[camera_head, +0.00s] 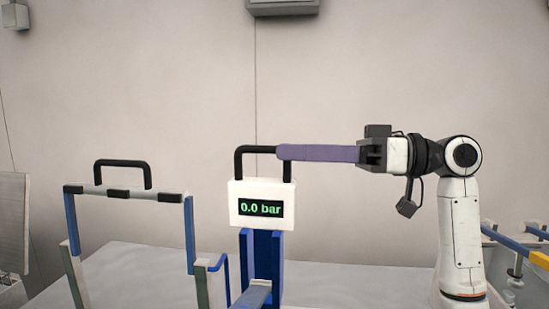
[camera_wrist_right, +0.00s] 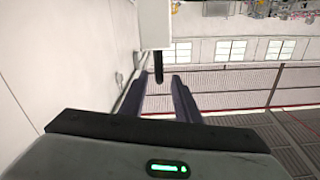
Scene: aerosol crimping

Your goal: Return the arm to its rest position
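My right gripper (camera_head: 282,153) reaches in from the right at the height of a black handle (camera_head: 240,162). The handle stands on top of a white display box (camera_head: 235,217) reading "0.0 bar". In the right wrist view, the two purple fingers (camera_wrist_right: 159,88) are apart, and the black handle (camera_wrist_right: 158,68) shows in the gap between their tips. No contact with the handle can be made out. My left gripper is not in view.
A frame with blue and grey legs and a black-handled top bar (camera_head: 124,192) stands at the left. A blue post (camera_head: 262,255) carries the display box. A pale table (camera_head: 345,285) lies behind.

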